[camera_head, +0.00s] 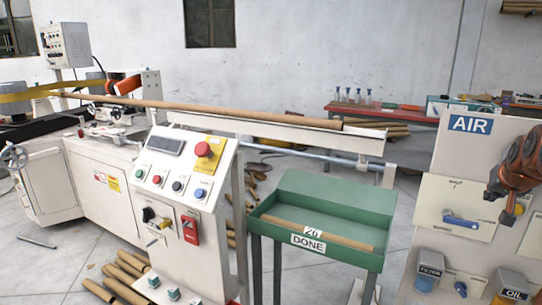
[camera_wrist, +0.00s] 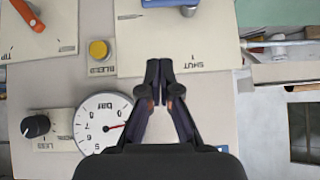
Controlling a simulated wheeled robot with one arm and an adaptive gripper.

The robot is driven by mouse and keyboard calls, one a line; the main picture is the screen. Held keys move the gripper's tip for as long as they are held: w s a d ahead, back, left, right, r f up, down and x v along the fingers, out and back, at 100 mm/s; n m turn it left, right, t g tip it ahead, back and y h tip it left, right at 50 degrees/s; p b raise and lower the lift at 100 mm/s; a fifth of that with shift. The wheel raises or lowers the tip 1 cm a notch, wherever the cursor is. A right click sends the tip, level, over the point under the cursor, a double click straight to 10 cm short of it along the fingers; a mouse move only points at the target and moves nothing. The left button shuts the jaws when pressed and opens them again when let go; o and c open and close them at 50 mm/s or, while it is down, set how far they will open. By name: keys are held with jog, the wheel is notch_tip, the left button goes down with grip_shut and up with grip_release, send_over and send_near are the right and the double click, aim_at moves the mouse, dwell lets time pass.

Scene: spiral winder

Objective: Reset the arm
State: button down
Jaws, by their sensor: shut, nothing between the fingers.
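My arm's orange and dark end shows at the right edge of the camera_head view, with my gripper (camera_head: 506,216) pointing down in front of the white AIR panel (camera_head: 447,160). In the camera_wrist view my gripper (camera_wrist: 160,78) has its two dark fingertips together with nothing between them. The panel appears upside down there. A round bar gauge (camera_wrist: 103,122) with a red needle lies left of the fingers, and a yellow button (camera_wrist: 98,50) is above it. I cannot tell the exact gap between the fingertips and the panel.
The blue lever (camera_head: 460,220) sticks out left of my gripper. FILTER (camera_head: 429,265) and OIL (camera_head: 515,283) units sit below. A green DONE tray (camera_head: 328,196) with a cardboard tube stands left of the panel. A control console (camera_head: 180,180) and a long tube (camera_head: 210,107) are farther left.

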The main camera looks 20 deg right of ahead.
jog(key=w+a+f+n+y, duration=0.15)
jog(key=w+a, duration=0.25)
jog(key=a, duration=0.4)
jog(key=w+a+f+n+y, duration=0.1)
jog(key=w+a+n, duration=0.15)
jog(key=a, duration=0.45)
jog(key=a+f+n+g+y, duration=0.1)
jog(key=a+f, duration=0.2)
jog(key=a, duration=0.7)
jog(key=a+f+n+g+y, duration=0.1)
jog(key=a+f+y, duration=0.15)
jog(key=a, duration=0.65)
jog(key=s+a+f+n+g, duration=0.25)
jog(key=s+a+f, duration=0.25)
jog(key=s+a, duration=0.5)
jog(key=s+a+f+n+g, duration=0.1)
jog(key=s+a+f+g, duration=0.15)
jog(key=s+a, duration=0.35)
jog(key=s+a+f+g, duration=0.2)
jog(key=s+a+f, duration=0.2)
jog(key=s, duration=0.5)
jog(key=s+p+v, duration=0.3)
jog(key=p+v, duration=1)
jog(key=v, duration=0.1)
jog(key=shift+w+d+r+t+p, duration=0.25)
jog(key=shift+w+r+t+p, duration=0.05)
jog(key=shift+r+t, duration=0.1)
jog(key=shift+d+f, duration=0.1)
